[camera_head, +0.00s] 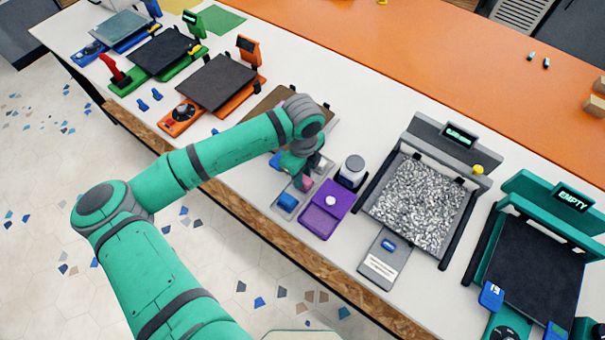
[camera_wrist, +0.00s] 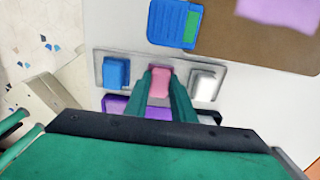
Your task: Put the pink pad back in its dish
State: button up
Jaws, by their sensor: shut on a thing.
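My gripper (camera_wrist: 161,90) is shut on the pink pad (camera_wrist: 159,82), which shows between its two fingers in the wrist view. The pad is over the middle of a long grey tray (camera_wrist: 138,68), between a blue pad (camera_wrist: 116,72) on the left and a white pad (camera_wrist: 204,84) on the right. I cannot tell whether the pink pad touches the tray; the fingers hide its sides and the place under it. In the head view the pink pad (camera_head: 306,184) shows below my wrist, next to the blue pad (camera_head: 287,201).
A purple box (camera_head: 326,212) with a white knob and a dark jar with a pale lid (camera_head: 352,170) stand close to the right. A blue and green block (camera_wrist: 174,22) and a brown board (camera_wrist: 240,45) lie beyond the tray.

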jog(key=shift+f, duration=0.15)
jog(key=o, duration=1)
notch_tip(320, 180, up, 12)
jog(key=shift+r, duration=0.25)
